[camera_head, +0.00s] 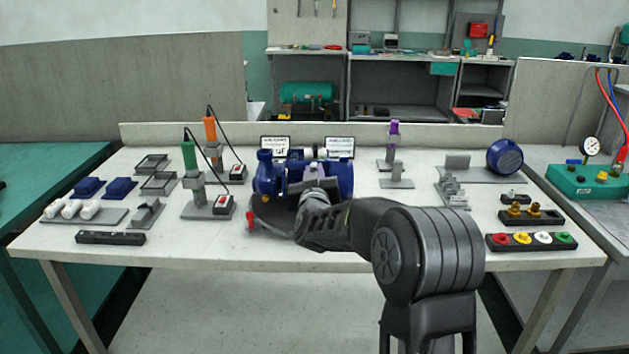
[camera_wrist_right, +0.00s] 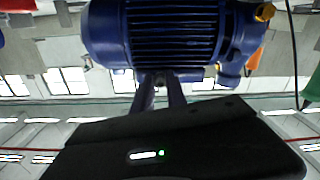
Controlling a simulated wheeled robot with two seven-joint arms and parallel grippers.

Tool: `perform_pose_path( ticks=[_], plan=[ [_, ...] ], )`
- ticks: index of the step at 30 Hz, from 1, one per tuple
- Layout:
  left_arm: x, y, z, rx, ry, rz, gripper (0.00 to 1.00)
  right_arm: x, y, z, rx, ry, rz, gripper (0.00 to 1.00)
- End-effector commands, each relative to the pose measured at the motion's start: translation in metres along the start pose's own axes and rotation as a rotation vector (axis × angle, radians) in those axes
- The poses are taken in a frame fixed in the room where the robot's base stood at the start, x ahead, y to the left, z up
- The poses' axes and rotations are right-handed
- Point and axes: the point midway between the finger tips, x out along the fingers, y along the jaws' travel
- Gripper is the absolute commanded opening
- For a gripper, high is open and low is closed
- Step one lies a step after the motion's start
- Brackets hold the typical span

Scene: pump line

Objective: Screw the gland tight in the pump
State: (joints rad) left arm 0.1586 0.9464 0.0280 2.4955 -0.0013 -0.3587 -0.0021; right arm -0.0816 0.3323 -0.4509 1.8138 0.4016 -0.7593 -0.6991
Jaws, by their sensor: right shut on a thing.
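The blue pump (camera_head: 266,178) stands on a dark round base near the middle of the table. In the right wrist view its ribbed blue body (camera_wrist_right: 155,32) fills the top of the picture. My right gripper (camera_head: 314,184) is at the pump's near side, in front of its middle. In the right wrist view its two fingers (camera_wrist_right: 158,82) reach to the underside of the pictured body and are closed on a small part, taken as the gland, which is mostly hidden between them. The gland's thread and seating cannot be seen. My left gripper is not in view.
A green-handled tool (camera_head: 189,156) and an orange-handled tool (camera_head: 211,130) stand left of the pump. A purple-topped tool (camera_head: 393,135) stands right of it. A tray of coloured caps (camera_head: 531,241) lies at front right. The table's front middle-left is clear.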

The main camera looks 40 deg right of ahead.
Motion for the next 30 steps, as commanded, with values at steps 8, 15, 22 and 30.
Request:
perform_pose_path(
  ticks=[8, 15, 22, 30],
  plan=[
    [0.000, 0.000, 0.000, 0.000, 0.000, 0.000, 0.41, 0.000, 0.001, -0.001, 0.007, 0.002, 0.002, 0.00],
    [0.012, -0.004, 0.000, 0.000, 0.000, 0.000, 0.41, 0.000, 0.001, 0.000, 0.102, 0.002, 0.002, 0.00],
    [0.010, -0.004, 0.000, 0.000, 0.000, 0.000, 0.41, 0.000, 0.001, -0.001, 0.104, 0.000, 0.002, 0.21],
    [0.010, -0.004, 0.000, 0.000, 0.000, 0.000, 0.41, 0.000, 0.000, -0.001, 0.103, -0.001, 0.001, 0.29]
  ],
)
